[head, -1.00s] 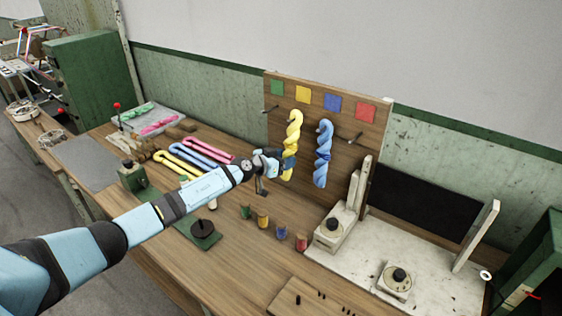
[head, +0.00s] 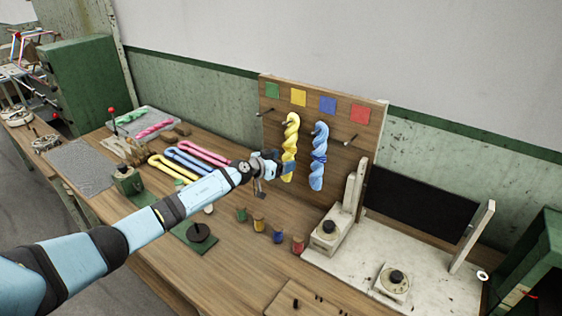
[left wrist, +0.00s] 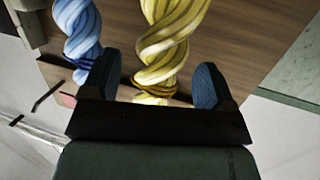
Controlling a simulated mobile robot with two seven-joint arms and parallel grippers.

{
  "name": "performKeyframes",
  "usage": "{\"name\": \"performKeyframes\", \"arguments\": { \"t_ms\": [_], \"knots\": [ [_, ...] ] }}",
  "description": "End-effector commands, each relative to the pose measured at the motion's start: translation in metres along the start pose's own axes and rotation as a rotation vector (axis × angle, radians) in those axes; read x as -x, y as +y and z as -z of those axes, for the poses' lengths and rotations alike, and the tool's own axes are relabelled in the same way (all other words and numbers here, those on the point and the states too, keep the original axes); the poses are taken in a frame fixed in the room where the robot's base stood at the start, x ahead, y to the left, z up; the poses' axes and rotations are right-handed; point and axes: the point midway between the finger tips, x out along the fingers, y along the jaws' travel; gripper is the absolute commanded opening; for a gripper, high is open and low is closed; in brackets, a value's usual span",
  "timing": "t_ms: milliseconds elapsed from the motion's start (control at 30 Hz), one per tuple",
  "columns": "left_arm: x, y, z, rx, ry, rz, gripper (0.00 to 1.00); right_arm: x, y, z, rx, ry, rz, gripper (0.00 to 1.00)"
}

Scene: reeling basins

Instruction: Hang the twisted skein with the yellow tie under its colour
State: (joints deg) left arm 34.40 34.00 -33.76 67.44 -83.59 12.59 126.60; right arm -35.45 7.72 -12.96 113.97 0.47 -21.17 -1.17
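A yellow twisted skein (head: 290,135) hangs upright on the wooden board below the yellow square (head: 298,97). In the left wrist view the yellow skein (left wrist: 165,50) has an ochre-yellow tie (left wrist: 155,87) around its lower part. My left gripper (head: 280,170) is at the skein's lower end. In the left wrist view my left gripper (left wrist: 157,88) is open, with one finger on each side of the skein and gaps beside it. A blue twisted skein (head: 318,160) hangs next to it, below the blue square (head: 327,104). My right gripper is not in view.
The outer pegs, below the green square (head: 272,90) and the red square (head: 360,114), are bare. Yellow, blue and pink loops (head: 203,154) lie on the bench at the left. Small coloured spools (head: 259,224) stand below the board. A white reeling stand (head: 345,262) is at the right.

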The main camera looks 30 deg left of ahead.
Motion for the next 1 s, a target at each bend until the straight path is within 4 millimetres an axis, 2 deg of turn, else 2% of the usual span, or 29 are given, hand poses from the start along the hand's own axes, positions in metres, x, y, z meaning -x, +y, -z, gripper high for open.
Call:
{"name": "performKeyframes", "arguments": {
  "t_ms": [267,433,767,1000],
  "knots": [
    [0.001,0.0,0.0,0.0,-0.001,0.0,0.84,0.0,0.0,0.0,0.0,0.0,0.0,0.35],
    [0.014,-0.001,0.001,-0.002,-0.003,0.0,0.84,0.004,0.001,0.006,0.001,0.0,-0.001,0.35],
    [0.086,-0.001,0.002,-0.002,-0.004,0.0,0.84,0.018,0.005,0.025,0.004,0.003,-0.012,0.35],
    [0.126,-0.001,-0.001,-0.002,-0.002,0.0,0.84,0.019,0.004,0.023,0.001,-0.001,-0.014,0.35]
  ]
}}
